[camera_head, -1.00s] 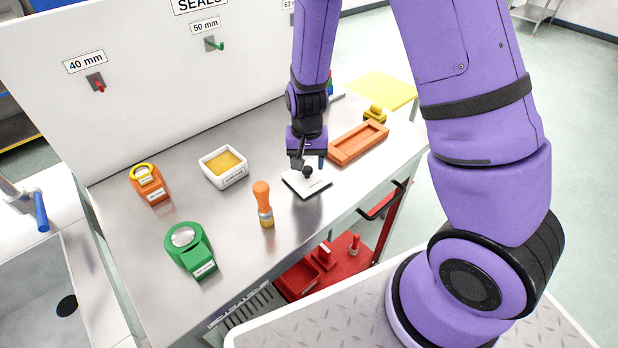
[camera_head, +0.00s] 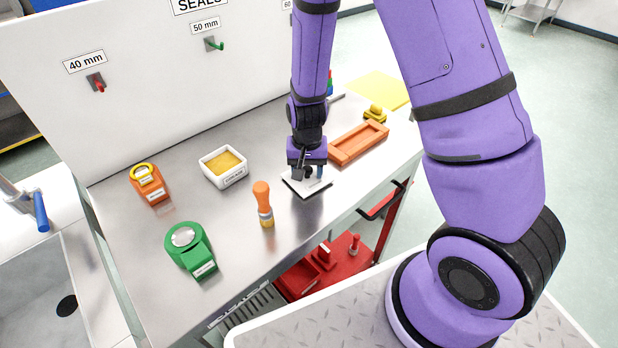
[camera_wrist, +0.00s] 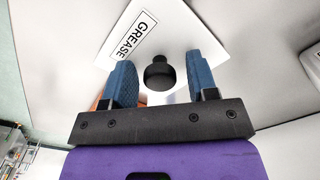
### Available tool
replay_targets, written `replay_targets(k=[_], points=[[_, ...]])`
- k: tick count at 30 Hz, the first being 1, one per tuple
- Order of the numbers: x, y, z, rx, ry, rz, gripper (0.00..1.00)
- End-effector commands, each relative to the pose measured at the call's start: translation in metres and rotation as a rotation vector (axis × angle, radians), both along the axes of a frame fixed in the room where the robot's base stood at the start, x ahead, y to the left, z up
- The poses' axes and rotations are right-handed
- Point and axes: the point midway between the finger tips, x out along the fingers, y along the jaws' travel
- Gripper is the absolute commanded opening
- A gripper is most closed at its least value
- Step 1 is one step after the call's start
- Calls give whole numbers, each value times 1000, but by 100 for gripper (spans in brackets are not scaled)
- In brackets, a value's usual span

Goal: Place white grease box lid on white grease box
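The white grease box lid (camera_head: 296,187) lies flat on the metal table, with a black knob on top. In the wrist view the lid (camera_wrist: 110,48) shows its GREASE label, and its black knob (camera_wrist: 160,72) sits between my two blue fingers, with a gap on both sides. My gripper (camera_wrist: 160,75) is open around the knob; in the head view my gripper (camera_head: 308,172) is right over the lid and partly hides the knob. The white grease box (camera_head: 238,178) stands open to the left of the lid, with yellow grease (camera_head: 224,161) inside.
A green holder (camera_head: 192,250) and an orange holder (camera_head: 150,184) are at the left. An orange tray (camera_head: 358,143) lies right of my gripper. A white panel (camera_head: 140,85) rises behind.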

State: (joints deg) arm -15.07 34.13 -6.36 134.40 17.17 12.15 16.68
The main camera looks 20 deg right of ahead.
Motion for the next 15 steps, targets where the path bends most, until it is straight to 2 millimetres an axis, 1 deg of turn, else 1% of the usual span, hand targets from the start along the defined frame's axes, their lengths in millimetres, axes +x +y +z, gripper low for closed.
replay_targets(k=[1,2,3,5,6,11,15], points=[[0,0,0,0,0,0,41],[0,0,0,0,0,0,34],[0,0,0,0,0,0,25],[0,0,0,0,0,0,11],[0,0,0,0,0,0,8],[0,0,1,0,0,0,7],[0,0,6,1,-1,1,7]])
